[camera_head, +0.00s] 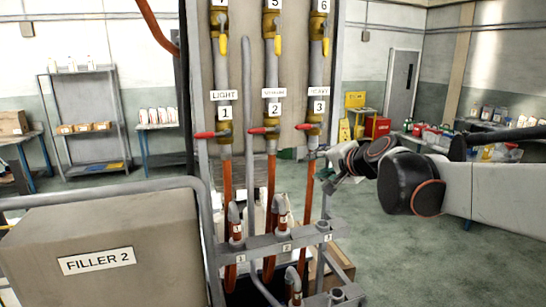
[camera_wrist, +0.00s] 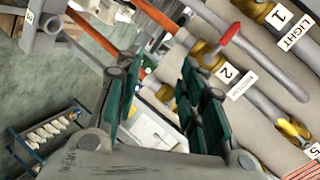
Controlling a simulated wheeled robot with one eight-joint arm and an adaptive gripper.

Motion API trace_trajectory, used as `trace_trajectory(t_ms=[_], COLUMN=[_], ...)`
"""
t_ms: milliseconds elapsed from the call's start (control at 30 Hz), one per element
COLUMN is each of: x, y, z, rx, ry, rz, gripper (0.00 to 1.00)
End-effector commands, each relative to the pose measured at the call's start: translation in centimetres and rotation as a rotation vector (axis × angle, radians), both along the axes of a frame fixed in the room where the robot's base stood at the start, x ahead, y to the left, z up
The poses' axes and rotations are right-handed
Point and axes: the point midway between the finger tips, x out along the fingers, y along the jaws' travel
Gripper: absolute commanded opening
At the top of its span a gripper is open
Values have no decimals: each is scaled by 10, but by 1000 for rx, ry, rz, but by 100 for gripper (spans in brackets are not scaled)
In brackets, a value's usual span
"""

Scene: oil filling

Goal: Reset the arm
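My arm (camera_head: 445,185) reaches in from the right in the head view. My gripper (camera_head: 322,158) is beside the lower part of pipe 3, close to its valve (camera_head: 308,127). I cannot tell in the head view whether it touches the pipe. In the wrist view, the two green-padded fingers of my gripper (camera_wrist: 158,100) stand apart with nothing held between them. The pipes labelled 1 and 2 (camera_wrist: 228,72) lie beyond the fingers to the right there, with a red valve handle (camera_wrist: 230,34) on one.
A metal rack (camera_head: 280,243) holds nozzles below the pipes. Shelves (camera_head: 85,115) are at the back left. Open floor (camera_head: 390,250) lies to the right.

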Motion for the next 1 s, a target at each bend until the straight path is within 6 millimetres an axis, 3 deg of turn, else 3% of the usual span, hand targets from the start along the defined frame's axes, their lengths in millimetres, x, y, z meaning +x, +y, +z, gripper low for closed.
trace_trajectory(t_ms=[33,267,600,800,1000], x=[-25,-126,-270,-325,-343], y=[2,1,-29,-50,-59], z=[-24,-104,-244,-304,-324], rx=[-63,-364,-785,-960,-1024], ry=[12,77,201,268,294], rz=[27,152,328,398,424], gripper=[37,37,37,37,37])
